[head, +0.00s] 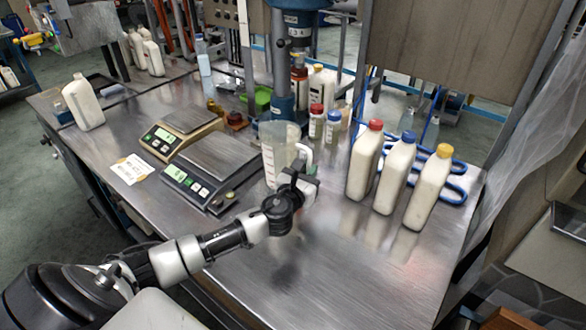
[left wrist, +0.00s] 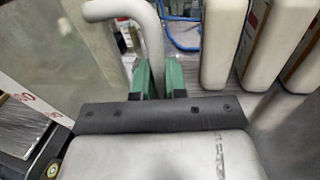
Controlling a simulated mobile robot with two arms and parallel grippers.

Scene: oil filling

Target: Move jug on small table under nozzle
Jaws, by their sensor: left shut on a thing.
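The jug (head: 274,152) is translucent with a white handle and stands upright near the middle of the metal table (head: 340,270). My left gripper (head: 304,170) is shut on the jug's handle, on the jug's near right side. In the left wrist view the green fingers (left wrist: 158,78) close around the pale curved handle (left wrist: 152,30), with the jug's clear wall (left wrist: 70,50) at the left. I cannot tell whether the jug's base touches the table. A blue column machine (head: 286,80) stands just behind the jug. I cannot make out its nozzle. My right gripper is not in view.
Two digital scales (head: 212,165) sit left of the jug. Several white bottles with red, blue and yellow caps (head: 396,175) stand at the right. Small bottles (head: 325,124) stand behind the jug. The table's front right is clear.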

